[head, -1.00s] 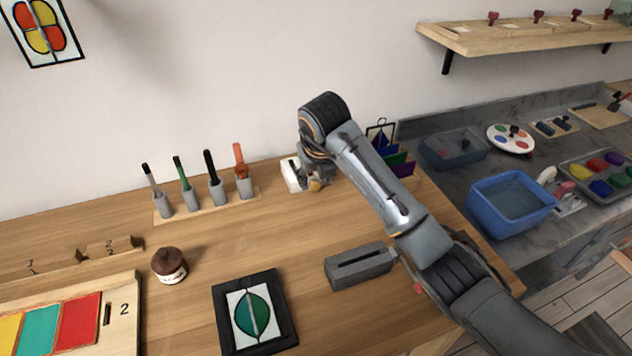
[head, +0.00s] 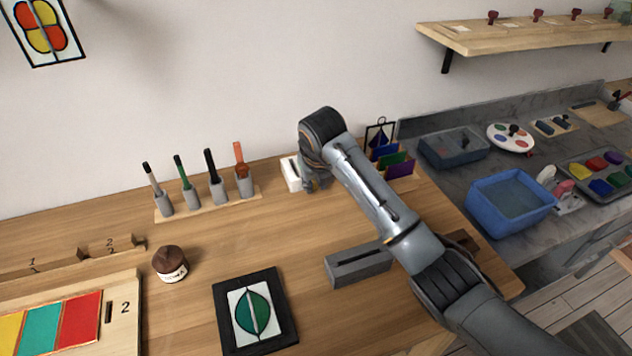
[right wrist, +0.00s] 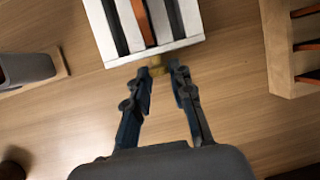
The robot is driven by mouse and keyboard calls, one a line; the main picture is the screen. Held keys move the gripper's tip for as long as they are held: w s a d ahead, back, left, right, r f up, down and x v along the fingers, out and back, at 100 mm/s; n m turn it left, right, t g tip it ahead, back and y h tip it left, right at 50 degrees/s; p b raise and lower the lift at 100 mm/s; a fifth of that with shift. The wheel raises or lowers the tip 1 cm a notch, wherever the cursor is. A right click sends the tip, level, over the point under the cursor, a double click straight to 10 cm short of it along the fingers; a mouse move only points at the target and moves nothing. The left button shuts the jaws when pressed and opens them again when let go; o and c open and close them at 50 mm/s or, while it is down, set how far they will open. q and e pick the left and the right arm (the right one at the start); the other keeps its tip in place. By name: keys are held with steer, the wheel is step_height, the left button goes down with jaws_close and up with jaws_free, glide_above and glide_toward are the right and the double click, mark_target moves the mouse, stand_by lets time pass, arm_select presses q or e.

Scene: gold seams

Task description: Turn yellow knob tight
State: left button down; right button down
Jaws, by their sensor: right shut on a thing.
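The yellow knob (right wrist: 156,70) sticks out from the near side of a white block (right wrist: 181,44) with dark slots and an orange-brown strip. My right gripper (right wrist: 161,74) has its two fingers around the knob, shut on it. In the head view the white block (head: 291,174) stands at the back of the wooden table by the wall, partly behind my right gripper (head: 317,186). The knob is hidden there. My left gripper is not in view.
A rack of several grey-handled tools (head: 213,188) stands left of the block. A holder with coloured sheets (head: 398,168) is close on its right. A grey slotted block (head: 358,266) and a black-framed leaf panel (head: 254,310) lie in front. Bare table lies between.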

steer(key=y, duration=0.1)
steer(key=d+y, duration=0.1)
steer(key=y, duration=0.1)
steer(key=shift+w+m+g+b, duration=0.15)
steer(key=shift+m+g+b, duration=0.15)
steer(key=shift+g+b, duration=0.1)
steer(key=shift+w+d+f+m+g+y+b, duration=0.1)
steer(key=shift+m+g+y+b, duration=0.15)
steer(key=shift+y, duration=0.55)
steer(key=shift+d+f+m+g+y+b, duration=0.15)
steer(key=shift+g+y+b, duration=0.15)
steer(key=shift+y, duration=0.5)
steer(key=shift+a+r, duration=0.1)
steer(key=shift+r, duration=0.05)
steer(key=c, duration=1.2)
jaws_free()
steer(key=shift+o, duration=0.2)
